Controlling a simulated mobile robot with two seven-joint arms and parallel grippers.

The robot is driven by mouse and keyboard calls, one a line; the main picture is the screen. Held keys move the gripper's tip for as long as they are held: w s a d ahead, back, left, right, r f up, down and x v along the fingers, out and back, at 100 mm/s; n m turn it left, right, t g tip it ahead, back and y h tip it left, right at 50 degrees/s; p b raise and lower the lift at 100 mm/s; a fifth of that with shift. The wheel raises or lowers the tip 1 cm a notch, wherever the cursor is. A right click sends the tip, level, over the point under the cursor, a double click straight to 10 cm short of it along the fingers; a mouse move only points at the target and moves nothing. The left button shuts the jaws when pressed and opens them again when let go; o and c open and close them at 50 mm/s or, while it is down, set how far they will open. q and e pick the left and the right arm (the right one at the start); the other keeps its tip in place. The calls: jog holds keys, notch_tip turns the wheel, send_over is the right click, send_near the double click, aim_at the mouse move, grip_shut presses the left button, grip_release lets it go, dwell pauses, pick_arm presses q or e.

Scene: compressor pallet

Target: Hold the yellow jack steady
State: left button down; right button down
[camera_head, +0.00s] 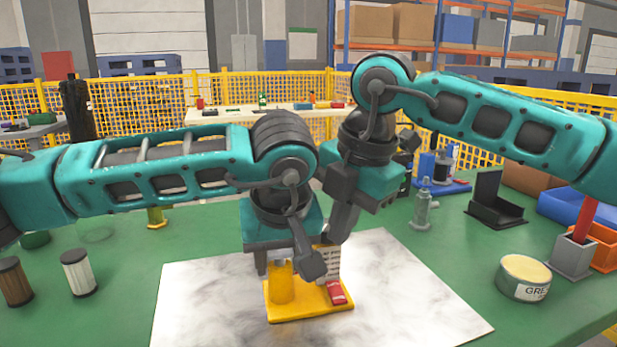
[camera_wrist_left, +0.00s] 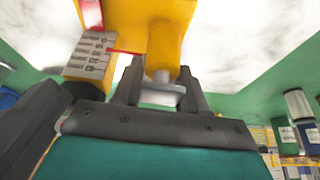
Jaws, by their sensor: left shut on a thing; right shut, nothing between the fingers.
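The yellow jack (camera_head: 283,287) stands upright on its yellow base plate, on a white marbled sheet at the middle of the green table. My left gripper (camera_head: 279,262) comes down over its top and is shut on it. In the left wrist view, the two fingers flank the silver top of the jack (camera_wrist_left: 165,50). A pale block with printed lines (camera_wrist_left: 90,55) stands beside the jack. My right gripper (camera_head: 342,222) is shut and empty, just right of the left hand and above the jack's base. Its fingertips partly overlap the printed block in the head view.
A red piece (camera_head: 336,292) lies on the base plate. A tin (camera_head: 523,278) stands at the right, and a grey fitting (camera_head: 422,208) behind the sheet. Two filter cylinders, one white (camera_head: 78,272), stand at the left. The sheet's front is clear; my two hands are very close together.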

jog(key=shift+s+a, duration=0.15)
jog(key=w+a+v, duration=0.1)
jog(key=v, duration=0.4)
jog(key=shift+s+d+r, duration=0.3)
jog(key=shift+r, duration=0.25)
notch_tip(320, 180, down, 6)
jog(key=w+d, duration=0.2)
jog(key=shift+w, duration=0.3)
dwell(0.5)
jog(key=shift+a, duration=0.3)
dwell(0.6)
jog(key=shift+s+a, duration=0.2)
jog(key=shift+s, duration=0.05)
